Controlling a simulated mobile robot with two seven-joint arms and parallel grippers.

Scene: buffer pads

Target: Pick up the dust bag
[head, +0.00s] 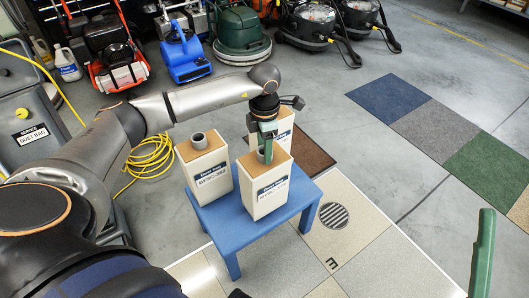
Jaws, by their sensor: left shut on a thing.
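Three pale box-shaped dust bags with brown tops and dark labels stand upright on a small blue table (235,232). They are the front dust bag (256,205), the left dust bag (207,174) and the back dust bag (284,122). The left one shows a grey round collar on top. My left gripper (266,150) points down from above and is shut at the top of the front dust bag, hiding its collar. I cannot tell whether this bag is clear of the table. A green bar (483,252) at the lower right matches my left fingers in colour and may be part of my right gripper.
A grey machine (28,125) with a "DUST BAG" sign stands at the left. A yellow cable (150,162) lies coiled left of the table. Several cleaning machines line the back, including a blue blower (186,57). Floor to the right is open, with coloured mats (436,120).

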